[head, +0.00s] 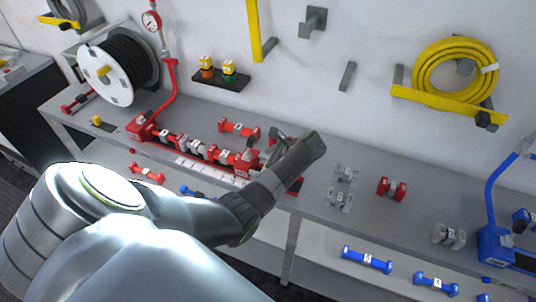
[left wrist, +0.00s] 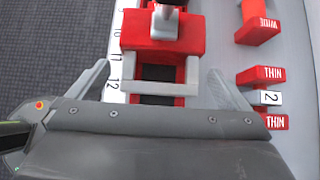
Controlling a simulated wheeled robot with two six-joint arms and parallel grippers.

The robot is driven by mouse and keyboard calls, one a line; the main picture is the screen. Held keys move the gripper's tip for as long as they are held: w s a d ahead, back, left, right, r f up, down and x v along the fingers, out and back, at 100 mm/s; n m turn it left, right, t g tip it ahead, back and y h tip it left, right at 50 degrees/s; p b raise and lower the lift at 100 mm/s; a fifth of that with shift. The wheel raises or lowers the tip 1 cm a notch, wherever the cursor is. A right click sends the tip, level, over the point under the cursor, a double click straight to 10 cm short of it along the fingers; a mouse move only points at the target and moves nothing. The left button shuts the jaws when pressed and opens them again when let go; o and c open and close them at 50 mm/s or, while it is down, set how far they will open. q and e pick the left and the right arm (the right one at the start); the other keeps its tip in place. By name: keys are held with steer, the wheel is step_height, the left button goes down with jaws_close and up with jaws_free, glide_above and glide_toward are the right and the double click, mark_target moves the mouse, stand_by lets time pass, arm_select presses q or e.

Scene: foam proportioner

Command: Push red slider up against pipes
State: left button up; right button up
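The red slider (left wrist: 165,35) sits on a dark rail at the top centre of the left wrist view, with a light grey U-shaped handle (left wrist: 160,88) on its near side. In the head view the red slider (head: 246,160) is at the right end of a row of red and grey pipes (head: 196,149). My left gripper (left wrist: 165,88) is open, one finger on each side of the handle; I cannot tell if they touch it. In the head view my left gripper (head: 277,142) is over the rail's right part and hides some of it. My right gripper is not in view.
A numbered scale (left wrist: 116,65) runs along the rail's left. Grey pieces (head: 342,188) and a red one (head: 391,188) stand farther right on the bench.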

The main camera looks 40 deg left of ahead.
arm_select(q)
steer(key=shift+w+d, duration=0.1)
steer(key=shift+d, duration=0.15)
steer(key=shift+w+d+r, duration=0.15)
steer(key=shift+d+r, duration=0.25)
steer(key=shift+d, duration=0.1)
steer(key=p+v, duration=0.5)
steer(key=v, duration=1.1)
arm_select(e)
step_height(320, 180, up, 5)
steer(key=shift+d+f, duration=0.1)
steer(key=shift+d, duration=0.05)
arm_select(q)
steer(key=shift+a+r, duration=0.1)
steer(key=shift+a, duration=0.05)
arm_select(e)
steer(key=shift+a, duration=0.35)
